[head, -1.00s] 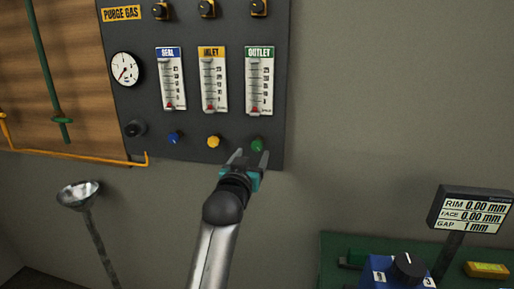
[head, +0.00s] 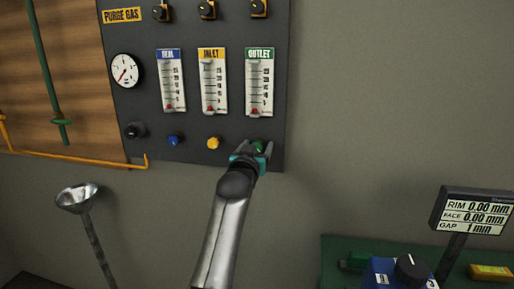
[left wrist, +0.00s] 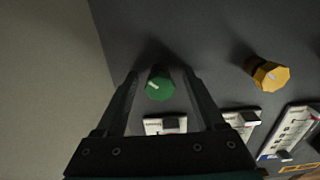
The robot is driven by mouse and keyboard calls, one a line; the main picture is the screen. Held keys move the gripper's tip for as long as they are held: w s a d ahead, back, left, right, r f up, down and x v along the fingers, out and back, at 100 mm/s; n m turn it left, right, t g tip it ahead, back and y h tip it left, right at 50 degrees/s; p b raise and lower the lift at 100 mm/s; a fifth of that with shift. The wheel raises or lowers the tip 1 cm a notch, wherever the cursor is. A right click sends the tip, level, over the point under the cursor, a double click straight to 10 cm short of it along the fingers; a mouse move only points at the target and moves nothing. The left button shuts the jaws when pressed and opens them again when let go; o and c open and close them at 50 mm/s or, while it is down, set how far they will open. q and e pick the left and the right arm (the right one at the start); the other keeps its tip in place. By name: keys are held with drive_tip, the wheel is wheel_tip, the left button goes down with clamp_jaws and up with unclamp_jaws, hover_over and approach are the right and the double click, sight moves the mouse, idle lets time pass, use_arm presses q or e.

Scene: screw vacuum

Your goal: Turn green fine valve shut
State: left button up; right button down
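The green fine valve (head: 258,146) is a small green knob on the dark purge gas panel (head: 215,125), below the OUTLET flowmeter (head: 259,82). In the left wrist view the green knob (left wrist: 159,85) sits between the two fingers, with a gap visible on each side and a pale mark on its face. My left gripper (head: 257,148) is open around the knob and not closed on it; it also shows in the left wrist view (left wrist: 160,90). The OUTLET float is near the bottom of its scale. My right gripper is not in view.
A yellow knob (head: 214,143) and a blue knob (head: 175,140) sit to the left on the panel. A black knob (head: 134,130) and a round gauge (head: 125,70) are further left. A display (head: 474,211) stands at the lower right. The wall right of the panel is clear.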

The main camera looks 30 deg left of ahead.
use_arm(q)
clamp_jaws()
idle(0.3)
drive_tip(key=m+p, duration=0.4)
drive_tip(key=shift+r, duration=0.15)
drive_tip(key=m+p, duration=0.3)
drive_tip(key=m, duration=0.1)
drive_tip(key=shift+m, duration=0.3)
drive_tip(key=m+p, duration=0.2)
drive_tip(key=m, duration=0.2)
drive_tip(key=shift+m, duration=0.3)
drive_tip(key=m+p, duration=0.1)
drive_tip(key=m, duration=0.3)
drive_tip(key=shift+m, duration=0.3)
drive_tip(key=m+p, duration=0.1)
drive_tip(key=m, duration=0.3)
drive_tip(key=shift+m+p, duration=0.85)
drive_tip(key=shift+m, duration=1.65)
